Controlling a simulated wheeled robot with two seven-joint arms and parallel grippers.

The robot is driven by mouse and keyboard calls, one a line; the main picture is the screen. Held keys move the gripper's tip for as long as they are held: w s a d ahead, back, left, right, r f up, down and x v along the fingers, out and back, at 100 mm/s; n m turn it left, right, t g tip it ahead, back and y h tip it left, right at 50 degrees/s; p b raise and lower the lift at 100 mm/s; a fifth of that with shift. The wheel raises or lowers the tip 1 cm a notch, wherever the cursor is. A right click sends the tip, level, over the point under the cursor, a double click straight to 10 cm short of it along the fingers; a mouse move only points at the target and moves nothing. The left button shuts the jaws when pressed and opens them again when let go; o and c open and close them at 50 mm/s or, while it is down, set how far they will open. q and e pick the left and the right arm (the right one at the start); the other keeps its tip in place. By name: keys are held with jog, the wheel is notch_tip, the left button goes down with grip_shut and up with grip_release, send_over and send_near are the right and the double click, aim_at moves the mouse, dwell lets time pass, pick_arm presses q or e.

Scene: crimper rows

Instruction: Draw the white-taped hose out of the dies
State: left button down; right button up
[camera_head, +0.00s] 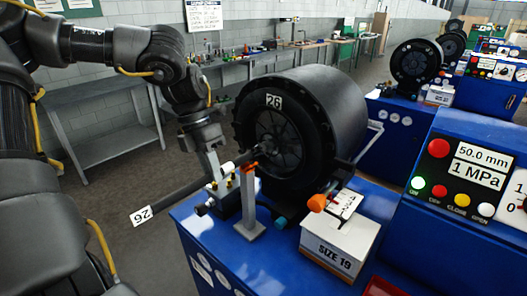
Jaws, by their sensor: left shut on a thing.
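A dark hose (183,191) slants from the lower left up to the front of the big black crimper (330,105), which bears a white 26 label. A white tag (141,215) marked 26 hangs at the hose's outer end. My left gripper (214,172) is shut on the hose, in front of the crimper's face. The hose's inner end points at the middle of the dies (279,140); how deep it sits is hard to see. My right gripper is not in view.
A grey stand with an orange top (250,205) rises from the blue bench (205,235) close to the hose. A white SIZE 19 box (340,240) stands to the right, beside a control panel (470,175). A grey shelf (110,150) stands behind at left.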

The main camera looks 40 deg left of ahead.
pick_arm(q)
jog(key=shift+r+p, duration=2.2)
jog(key=shift+r, duration=0.95)
